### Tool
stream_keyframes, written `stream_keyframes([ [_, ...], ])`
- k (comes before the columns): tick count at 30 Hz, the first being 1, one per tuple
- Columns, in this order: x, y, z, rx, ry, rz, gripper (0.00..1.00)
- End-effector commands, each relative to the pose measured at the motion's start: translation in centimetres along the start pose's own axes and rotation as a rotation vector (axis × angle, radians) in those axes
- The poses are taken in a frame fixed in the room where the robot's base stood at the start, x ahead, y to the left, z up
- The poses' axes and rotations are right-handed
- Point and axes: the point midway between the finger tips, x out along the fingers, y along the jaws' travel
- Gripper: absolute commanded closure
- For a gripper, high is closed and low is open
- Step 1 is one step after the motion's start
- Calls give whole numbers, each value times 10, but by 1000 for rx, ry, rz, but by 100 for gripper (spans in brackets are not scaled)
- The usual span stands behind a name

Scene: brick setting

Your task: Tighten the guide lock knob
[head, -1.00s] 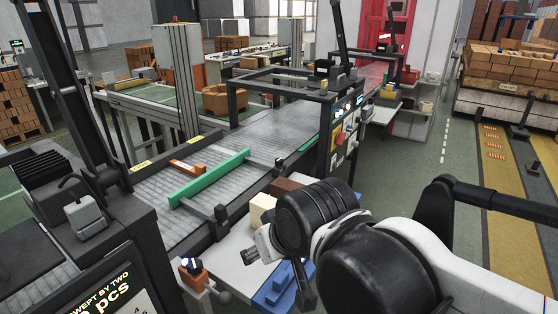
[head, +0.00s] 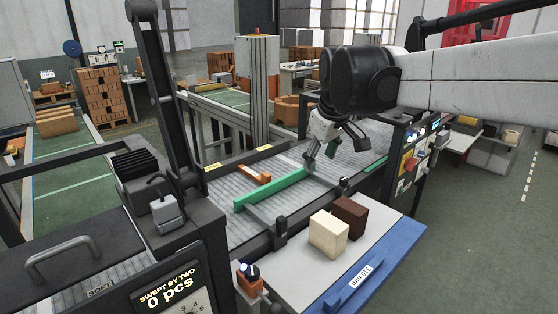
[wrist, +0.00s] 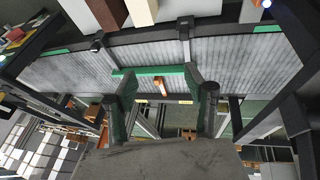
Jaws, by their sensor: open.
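A green guide bar (head: 270,190) lies slantwise over the grey roller conveyor (head: 240,230). Dark clamp blocks sit on the conveyor's near rail, one at the front (head: 280,232) and a smaller one farther along (head: 343,184). I cannot tell which part is the guide lock knob. My gripper (head: 321,158) hangs over the conveyor by the far end of the bar. In the wrist view my gripper (wrist: 157,74) is open and empty, its fingers spread with the green bar (wrist: 148,70) beyond them. A clamp block (wrist: 98,43) shows at upper left there.
An orange piece (head: 252,175) lies on the conveyor behind the bar. A cream block (head: 328,234) and a brown block (head: 350,216) stand on the blue-edged side table (head: 390,238). A dark post (head: 152,90) rises at left. An orange-based control (head: 250,278) stands at the front.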

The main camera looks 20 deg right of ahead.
Motion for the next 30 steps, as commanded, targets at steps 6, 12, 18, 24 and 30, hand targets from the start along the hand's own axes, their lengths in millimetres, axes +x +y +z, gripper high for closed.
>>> stream_keyframes([
  [6,14,54,-44,-113,-56,-24,52],
  [12,37,102,-75,-221,-104,-55,52],
  [18,68,149,-98,-326,-146,-95,52],
  [24,104,194,-113,-432,-182,-141,52],
  [30,146,235,-118,-535,-210,-194,52],
])
